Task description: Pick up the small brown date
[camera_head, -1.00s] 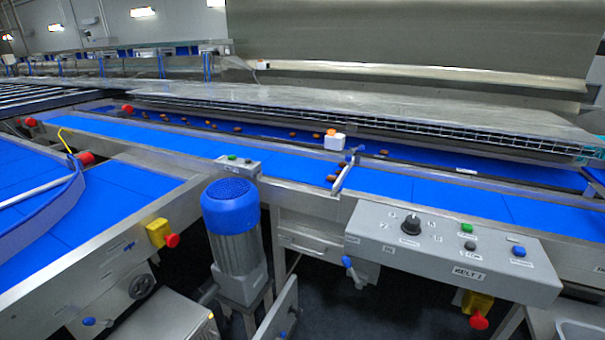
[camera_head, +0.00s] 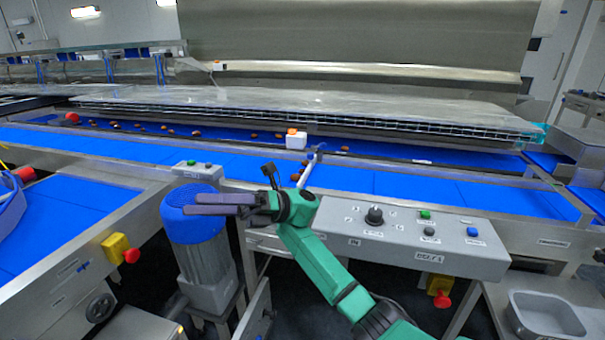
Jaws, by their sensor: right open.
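Several small brown dates lie on the blue belts. Two dates (camera_head: 307,173) sit close together against the angled diverter bar (camera_head: 311,164) on the nearer belt. Others, such as one date (camera_head: 253,135), are scattered along the farther belt (camera_head: 222,134). I cannot tell which one is the small brown date. My right gripper (camera_head: 192,204), on a green arm from the lower right, is open and empty. Its dark fingers point left, in front of the blue motor cap, to the left of and nearer than the diverter dates. My left gripper is not in view.
A grey control panel (camera_head: 345,242) with a knob and buttons stands right of my right gripper. The blue-capped motor (camera_head: 202,265) is behind and below the fingers. A white box (camera_head: 296,143) stands by the diverter. A grey tub (camera_head: 545,325) is at lower right.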

